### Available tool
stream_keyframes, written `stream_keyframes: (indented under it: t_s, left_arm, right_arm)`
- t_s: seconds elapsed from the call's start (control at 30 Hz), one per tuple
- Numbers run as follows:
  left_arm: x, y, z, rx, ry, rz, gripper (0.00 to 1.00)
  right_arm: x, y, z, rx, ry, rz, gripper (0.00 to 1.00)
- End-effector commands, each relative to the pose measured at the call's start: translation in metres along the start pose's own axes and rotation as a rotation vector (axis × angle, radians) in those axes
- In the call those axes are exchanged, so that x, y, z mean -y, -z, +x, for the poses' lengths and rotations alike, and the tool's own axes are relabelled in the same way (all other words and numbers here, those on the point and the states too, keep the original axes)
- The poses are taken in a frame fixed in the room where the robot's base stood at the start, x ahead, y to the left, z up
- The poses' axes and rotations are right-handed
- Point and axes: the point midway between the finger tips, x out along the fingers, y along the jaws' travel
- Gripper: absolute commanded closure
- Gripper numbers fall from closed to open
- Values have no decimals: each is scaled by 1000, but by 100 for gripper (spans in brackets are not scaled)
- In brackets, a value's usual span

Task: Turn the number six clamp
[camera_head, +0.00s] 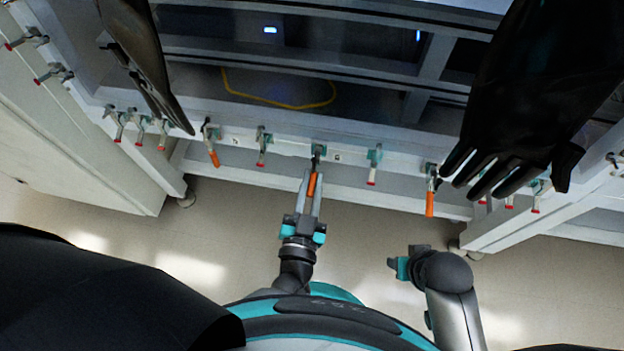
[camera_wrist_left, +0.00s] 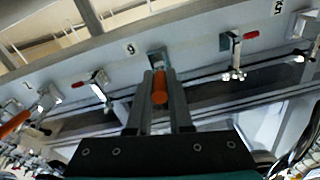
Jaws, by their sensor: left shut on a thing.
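A toggle clamp with an orange handle (camera_head: 312,184) hangs from the front rail at the middle of the head view. My left gripper (camera_head: 314,183) is shut on this handle, one finger on each side. In the left wrist view the orange handle (camera_wrist_left: 160,88) sits between the two fingers of my left gripper (camera_wrist_left: 160,100). A small number label (camera_wrist_left: 131,48) is beside the clamp; I cannot tell if it reads six or nine. My right gripper (camera_head: 398,267) is low at the right, apart from the rail; its jaw opening does not show clearly.
More clamps line the rail, including a red-tipped one (camera_head: 374,165) to the right and orange-handled ones at left (camera_head: 213,157) and right (camera_head: 430,200). Black gloves hang at left (camera_head: 150,70) and right (camera_head: 535,95). The floor (camera_head: 225,225) below the rail is clear.

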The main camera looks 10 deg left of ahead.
Motion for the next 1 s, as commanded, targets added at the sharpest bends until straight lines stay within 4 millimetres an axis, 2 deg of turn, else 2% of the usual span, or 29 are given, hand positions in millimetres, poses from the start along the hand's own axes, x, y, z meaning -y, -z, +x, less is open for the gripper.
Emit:
stream_keyframes:
  t_s: [0.03, 0.1, 1.0]
  left_arm:
    - [0, 0, 0, 0, -1, 0, 92]
    - [0, 0, 0, 0, -1, 0, 100]
    - [0, 0, 0, 1, -1, 0, 100]
  right_arm:
    - [0, 0, 0, 0, 0, 0, 50]
    - [0, 0, 0, 0, 0, 0, 50]
    - [0, 0, 0, 0, 0, 0, 50]
